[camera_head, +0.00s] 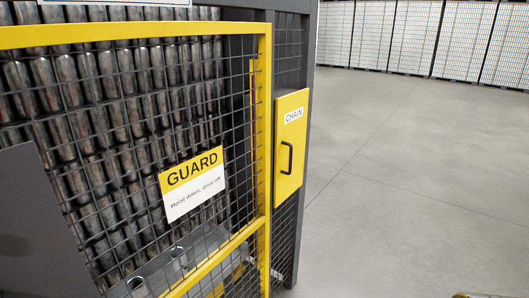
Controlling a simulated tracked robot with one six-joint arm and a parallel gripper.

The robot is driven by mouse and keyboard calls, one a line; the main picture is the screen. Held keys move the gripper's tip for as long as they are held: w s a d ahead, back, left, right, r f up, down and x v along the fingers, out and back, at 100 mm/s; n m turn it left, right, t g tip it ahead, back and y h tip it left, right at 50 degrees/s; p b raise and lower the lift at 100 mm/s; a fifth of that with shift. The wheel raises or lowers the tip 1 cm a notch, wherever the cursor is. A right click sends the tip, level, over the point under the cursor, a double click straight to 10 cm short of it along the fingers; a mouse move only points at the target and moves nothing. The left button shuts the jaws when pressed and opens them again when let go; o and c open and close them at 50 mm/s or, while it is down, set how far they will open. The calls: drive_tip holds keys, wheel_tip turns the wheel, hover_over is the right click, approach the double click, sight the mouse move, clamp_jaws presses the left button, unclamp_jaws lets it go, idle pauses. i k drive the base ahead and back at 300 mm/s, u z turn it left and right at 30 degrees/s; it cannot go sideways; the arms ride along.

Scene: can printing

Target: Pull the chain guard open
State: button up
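The yellow panel (290,175) labelled CHAIN stands upright on the right end of the machine. It has a black D-shaped handle (290,157) on its face. It looks closed, lying flat against the dark mesh side. Nothing touches the handle. My gripper is not in view.
A yellow-framed mesh door (264,130) with a GUARD sign (193,183) covers rows of metal cans (110,90) on the left. A dark grey post (308,60) is behind the panel. Open grey floor (420,170) lies to the right, with stacked pallets (410,35) far back.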

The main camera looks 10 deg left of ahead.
sight(291, 114)
drive_tip(key=u, duration=0.35)
drive_tip(key=i, duration=0.55)
drive_tip(key=u, duration=0.9)
drive_tip(key=i, duration=0.6)
drive_tip(key=u, duration=0.35)
